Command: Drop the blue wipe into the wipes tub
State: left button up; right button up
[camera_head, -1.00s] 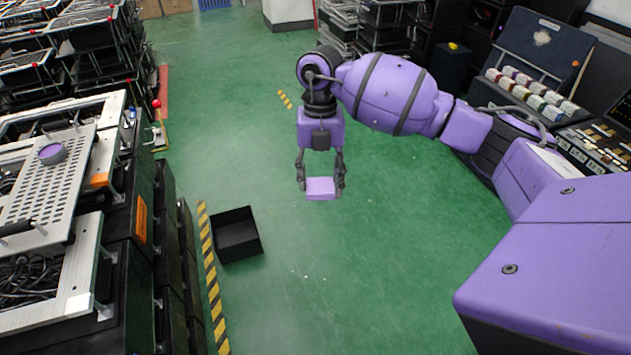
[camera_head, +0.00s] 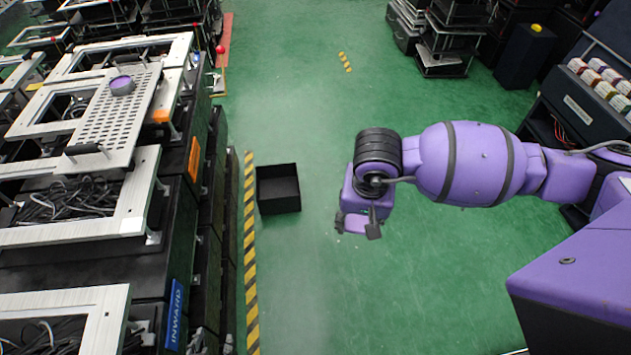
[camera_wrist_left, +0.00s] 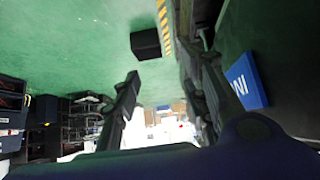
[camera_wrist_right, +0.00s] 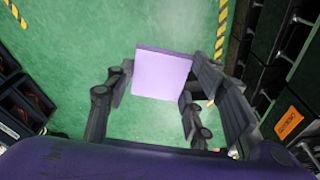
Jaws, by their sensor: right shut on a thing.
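A flat lilac block (camera_head: 352,224), the only wipe-like thing I see held, is between the fingers of my right gripper (camera_head: 356,230). In the right wrist view the block (camera_wrist_right: 162,75) sits between the fingertips, above the green floor. It looks lilac rather than blue. A black open-topped box (camera_head: 279,203), perhaps the tub, stands on the floor left of and beyond my right gripper in the head view, apart from it. The box (camera_wrist_left: 146,44) also shows in the left wrist view, where my left gripper (camera_wrist_left: 163,70) is open and empty.
Black cabinets with metal frames (camera_head: 105,225) line the left side, and a perforated plate (camera_head: 118,120) there carries a purple round thing (camera_head: 122,85). A yellow-black floor stripe (camera_head: 250,255) runs beside the box. The green floor around the box is mostly clear.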

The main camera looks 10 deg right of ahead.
aim_at(282, 192)
jog(key=i+l, duration=0.55)
jog(key=l, duration=0.15)
jog(key=i+l, duration=0.55)
jog(key=l, duration=0.15)
jog(key=i+l, duration=0.5)
jog(key=l, duration=0.2)
jog(key=i+l+u, duration=0.1)
jog(key=i+l, duration=0.2)
jog(key=i+l+u, duration=0.1)
jog(key=i+l, duration=0.2)
jog(key=l, duration=0.2)
jog(key=u, duration=2)
